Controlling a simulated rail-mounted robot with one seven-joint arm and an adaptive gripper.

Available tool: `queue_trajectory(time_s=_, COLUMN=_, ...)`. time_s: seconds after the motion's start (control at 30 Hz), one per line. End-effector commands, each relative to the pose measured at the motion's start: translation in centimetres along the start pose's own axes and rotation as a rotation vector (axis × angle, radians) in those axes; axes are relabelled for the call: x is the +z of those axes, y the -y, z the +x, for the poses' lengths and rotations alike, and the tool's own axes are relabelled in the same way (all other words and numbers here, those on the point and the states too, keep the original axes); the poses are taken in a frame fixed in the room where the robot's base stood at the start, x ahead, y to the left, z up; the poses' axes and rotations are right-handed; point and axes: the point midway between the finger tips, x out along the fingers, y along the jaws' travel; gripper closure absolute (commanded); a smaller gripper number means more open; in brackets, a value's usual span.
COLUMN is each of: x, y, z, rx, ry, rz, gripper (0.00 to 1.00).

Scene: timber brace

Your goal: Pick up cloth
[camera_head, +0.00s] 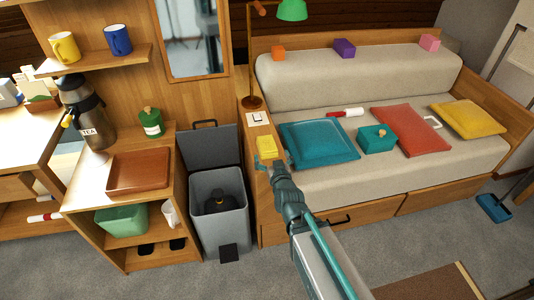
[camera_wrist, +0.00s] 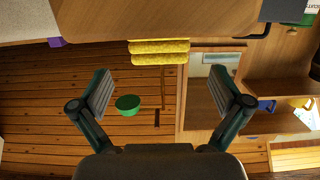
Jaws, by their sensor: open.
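The cloth (camera_head: 266,146) is a small yellow folded piece on the wooden armrest at the sofa's left end. In the wrist view, the folded yellow cloth (camera_wrist: 158,52) shows at the edge of the wood, ahead of and between my fingers. My gripper (camera_head: 268,168) is just in front of the cloth in the head view. In the wrist view, my gripper (camera_wrist: 160,82) is open with nothing between its fingers. I cannot tell the exact gap to the cloth.
A white card (camera_head: 258,118) and a lamp with a green shade (camera_head: 292,10) are behind the cloth. A teal cushion (camera_head: 318,145) lies to its right on the sofa. A grey bin (camera_head: 218,205) with its lid raised stands to the left.

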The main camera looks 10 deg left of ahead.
Motion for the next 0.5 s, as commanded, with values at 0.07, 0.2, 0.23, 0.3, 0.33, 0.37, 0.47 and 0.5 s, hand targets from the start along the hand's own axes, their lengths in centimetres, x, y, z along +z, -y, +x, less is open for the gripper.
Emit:
queue_trajectory(time_s=0.07, x=0.3, y=0.0, z=1.7, rx=0.001, ry=0.001, rz=0.000, gripper=0.00)
queue_trajectory(time_s=0.2, x=0.1, y=0.0, z=2.6, rx=0.001, ry=0.001, rz=0.000, gripper=0.00)
queue_trajectory(time_s=0.23, x=0.0, y=0.0, z=2.7, rx=0.001, ry=0.001, rz=0.000, gripper=0.00)
queue_trajectory(time_s=0.3, x=0.0, y=0.0, z=2.9, rx=0.001, ry=0.001, rz=0.000, gripper=0.00)
queue_trajectory(time_s=0.33, x=0.0, y=0.0, z=3.0, rx=0.001, ry=0.001, rz=0.000, gripper=0.00)
queue_trajectory(time_s=0.37, x=0.0, y=0.0, z=3.1, rx=0.001, ry=0.001, rz=0.000, gripper=0.00)
queue_trajectory(time_s=0.47, x=0.1, y=0.0, z=4.1, rx=0.001, ry=0.001, rz=0.000, gripper=0.00)
queue_trajectory(time_s=0.5, x=0.1, y=0.0, z=4.6, rx=0.001, ry=0.001, rz=0.000, gripper=0.00)
